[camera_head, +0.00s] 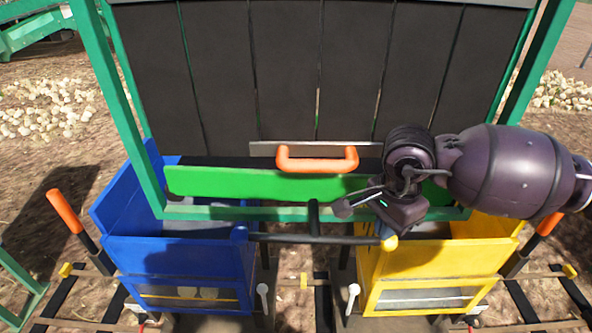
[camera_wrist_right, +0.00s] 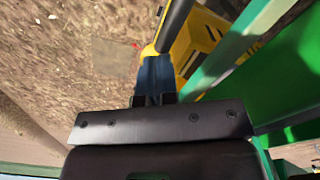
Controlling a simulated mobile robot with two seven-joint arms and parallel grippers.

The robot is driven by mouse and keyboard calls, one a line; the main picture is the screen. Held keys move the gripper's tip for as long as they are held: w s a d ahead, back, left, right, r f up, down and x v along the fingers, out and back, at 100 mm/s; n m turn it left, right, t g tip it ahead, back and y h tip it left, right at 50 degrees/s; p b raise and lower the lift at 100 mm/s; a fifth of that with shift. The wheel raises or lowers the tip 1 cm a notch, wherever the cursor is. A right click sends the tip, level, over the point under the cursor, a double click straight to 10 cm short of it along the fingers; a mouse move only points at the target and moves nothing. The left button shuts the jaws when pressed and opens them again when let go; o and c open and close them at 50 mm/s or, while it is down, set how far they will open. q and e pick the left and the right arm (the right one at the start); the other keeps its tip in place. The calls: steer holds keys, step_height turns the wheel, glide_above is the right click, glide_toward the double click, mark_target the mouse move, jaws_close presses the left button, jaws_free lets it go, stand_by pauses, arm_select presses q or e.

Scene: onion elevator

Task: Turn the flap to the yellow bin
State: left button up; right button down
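The flap's control is a black crossbar (camera_head: 318,239) with a blue knob (camera_head: 239,233) at its left end and a yellow knob (camera_head: 389,242) at its right end. It lies nearly level in front of the green panel (camera_head: 225,184). The yellow bin (camera_head: 440,262) stands on the right, the blue bin (camera_head: 180,262) on the left. My right gripper (camera_wrist_right: 156,64) points down beside the yellow knob, which shows in the right wrist view (camera_wrist_right: 150,50). Its fingers look shut together with nothing between them. Whether they touch the knob is unclear. My left gripper is not in view.
An orange handle (camera_head: 316,162) sticks out above the green panel, left of my right wrist. A green frame (camera_head: 122,105) surrounds the dark slatted belt (camera_head: 285,70). Orange-tipped levers (camera_head: 64,210) stand outside both bins. The space in front of the crossbar's left half is clear.

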steer(key=shift+f+b, duration=0.3)
steer(key=shift+f, duration=0.5)
steer(key=shift+f+b, duration=0.5)
steer(key=shift+f, duration=0.45)
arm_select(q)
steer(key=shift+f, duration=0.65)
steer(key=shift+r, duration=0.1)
arm_select(e)
steer(key=shift+r, duration=0.15)
steer(key=shift+s+r, duration=0.1)
steer(key=shift+r, duration=0.1)
steer(key=s+r+p, duration=0.3)
steer(key=shift+s+r, duration=0.25)
arm_select(q)
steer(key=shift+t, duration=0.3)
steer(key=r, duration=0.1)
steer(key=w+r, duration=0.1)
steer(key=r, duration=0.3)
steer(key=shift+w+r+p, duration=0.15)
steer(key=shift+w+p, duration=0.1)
steer(key=shift+p, duration=0.15)
arm_select(e)
steer(key=shift+s+d+r, duration=0.1)
steer(key=shift+s+r, duration=0.35)
steer(key=shift+s, duration=0.2)
